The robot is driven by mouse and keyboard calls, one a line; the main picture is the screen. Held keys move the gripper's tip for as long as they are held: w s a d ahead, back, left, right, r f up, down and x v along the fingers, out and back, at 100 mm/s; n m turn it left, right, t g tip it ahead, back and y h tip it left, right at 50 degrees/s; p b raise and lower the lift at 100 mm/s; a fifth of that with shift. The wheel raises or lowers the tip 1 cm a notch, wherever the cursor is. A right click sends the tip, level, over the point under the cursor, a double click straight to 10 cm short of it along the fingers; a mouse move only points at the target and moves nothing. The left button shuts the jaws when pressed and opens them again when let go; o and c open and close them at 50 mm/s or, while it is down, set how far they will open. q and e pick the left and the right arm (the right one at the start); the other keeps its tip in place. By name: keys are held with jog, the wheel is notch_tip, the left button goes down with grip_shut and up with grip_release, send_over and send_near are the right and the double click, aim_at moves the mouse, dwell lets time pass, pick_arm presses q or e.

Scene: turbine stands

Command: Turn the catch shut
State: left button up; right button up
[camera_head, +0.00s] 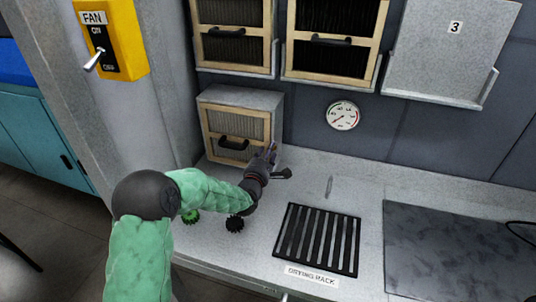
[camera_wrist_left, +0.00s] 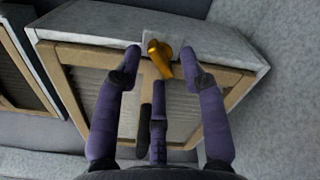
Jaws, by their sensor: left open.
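In the left wrist view the lever points down and slightly right, over the frame's upper edge. My left gripper (camera_head: 268,154) is at the housing's right front in the head view and hides the catch there. In the left wrist view its fingers are open, one on each side of the catch, with a gap to it. My right gripper is not in view.
Framed filters (camera_head: 232,52) hang on the wall above. A green knob (camera_head: 190,216) and a black knob (camera_head: 235,223) are on the bench near my left arm. A slotted drying rack (camera_head: 318,240) and a dark plate (camera_head: 460,250) lie to the right. A gauge (camera_head: 342,115) is on the wall.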

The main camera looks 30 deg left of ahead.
pick_arm(q)
grip_shut()
jog(key=shift+d+r+m+b, duration=0.1)
jog(key=shift+m+b, duration=2.85)
jog(key=shift+m, duration=0.75)
grip_release()
